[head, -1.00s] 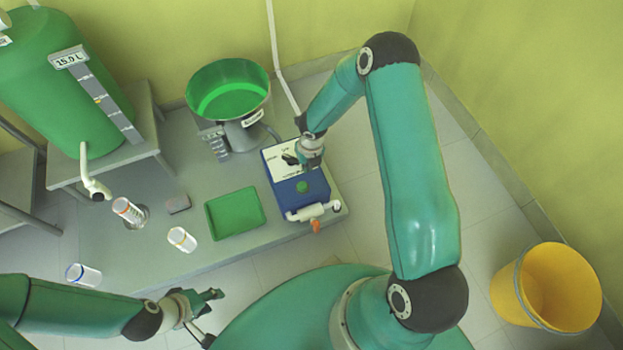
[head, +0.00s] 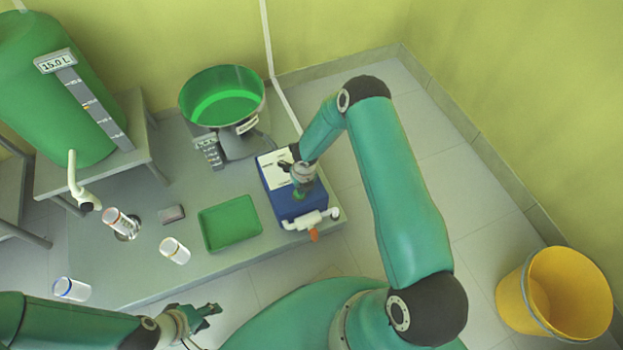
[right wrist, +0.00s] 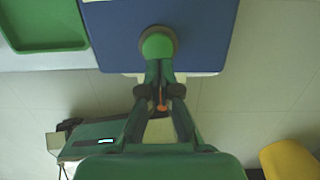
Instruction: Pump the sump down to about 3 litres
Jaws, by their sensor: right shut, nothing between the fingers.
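The sump (head: 224,92) is a round green vessel with green liquid, standing at the back of the bench with a small scale (head: 210,153) beside it. The blue pump box (head: 291,188) has a white top panel and a green button (right wrist: 158,44). A white valve pipe (head: 310,220) with an orange handle (head: 313,235) sits at its front. My right gripper (right wrist: 160,64) is shut and empty, its fingertips at the green button; I cannot tell whether they press it. My left gripper (head: 207,313) is open and empty in front of the bench.
A large green tank (head: 50,100) labelled 15.0 L stands at left with a white spout (head: 74,176). A yellow bucket (head: 556,293) stands on the floor at right.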

